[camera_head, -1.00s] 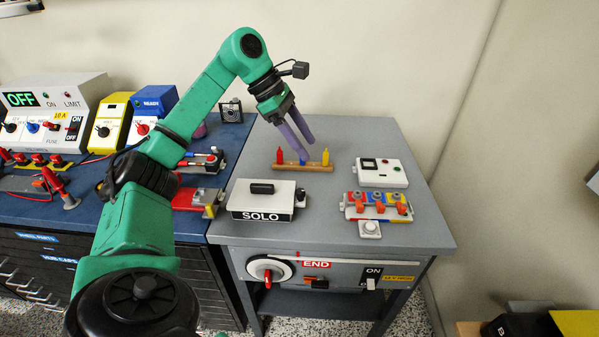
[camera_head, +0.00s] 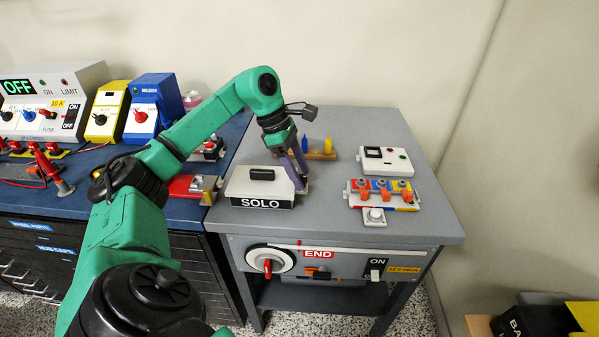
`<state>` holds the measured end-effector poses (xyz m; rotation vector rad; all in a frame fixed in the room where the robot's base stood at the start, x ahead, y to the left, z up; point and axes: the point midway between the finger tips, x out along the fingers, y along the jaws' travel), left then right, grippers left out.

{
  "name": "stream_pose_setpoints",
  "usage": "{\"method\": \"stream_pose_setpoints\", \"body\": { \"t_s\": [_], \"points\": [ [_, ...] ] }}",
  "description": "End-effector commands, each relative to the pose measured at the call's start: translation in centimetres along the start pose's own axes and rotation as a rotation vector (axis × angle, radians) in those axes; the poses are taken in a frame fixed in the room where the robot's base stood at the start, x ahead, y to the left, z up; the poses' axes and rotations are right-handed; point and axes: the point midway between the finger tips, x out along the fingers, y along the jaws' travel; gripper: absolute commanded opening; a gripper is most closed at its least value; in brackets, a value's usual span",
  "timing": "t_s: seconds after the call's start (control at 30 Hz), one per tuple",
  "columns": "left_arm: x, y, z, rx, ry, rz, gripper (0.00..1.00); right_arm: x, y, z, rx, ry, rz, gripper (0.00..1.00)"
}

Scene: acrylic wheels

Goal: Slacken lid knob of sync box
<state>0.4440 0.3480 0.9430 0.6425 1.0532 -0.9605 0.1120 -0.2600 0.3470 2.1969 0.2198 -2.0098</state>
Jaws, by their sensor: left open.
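A white box (camera_head: 240,186) with a black handle (camera_head: 262,174) on top and a "SOLO" label on its front stands on the grey table. No label reading "sync" is legible. My left gripper (camera_head: 299,184) is open, its purple fingers pointing down at the box's right end. The fingers cover the place of the dark knob on that end, so I cannot tell whether they touch it or stand around it. My right gripper is not in view.
A wooden rack (camera_head: 321,155) with coloured pegs stands behind the gripper, partly hidden. A white meter box (camera_head: 386,160) and a coloured clamp block (camera_head: 384,192) stand at the right. The table (camera_head: 325,205) is clear between the white box and the block.

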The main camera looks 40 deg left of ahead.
Motion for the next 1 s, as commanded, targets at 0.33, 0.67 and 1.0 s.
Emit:
{"method": "stream_pose_setpoints", "body": {
  "t_s": [0.33,0.67,1.0],
  "points": [
    [-0.1,0.0,0.0,0.000,0.000,0.000,0.00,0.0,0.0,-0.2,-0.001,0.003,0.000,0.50],
    [0.0,0.0,-0.1,-0.037,0.001,0.015,0.00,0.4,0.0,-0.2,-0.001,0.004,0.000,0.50],
    [0.1,-0.1,-0.1,-0.220,0.001,0.093,0.00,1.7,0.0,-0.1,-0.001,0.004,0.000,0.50]
  ]
}}
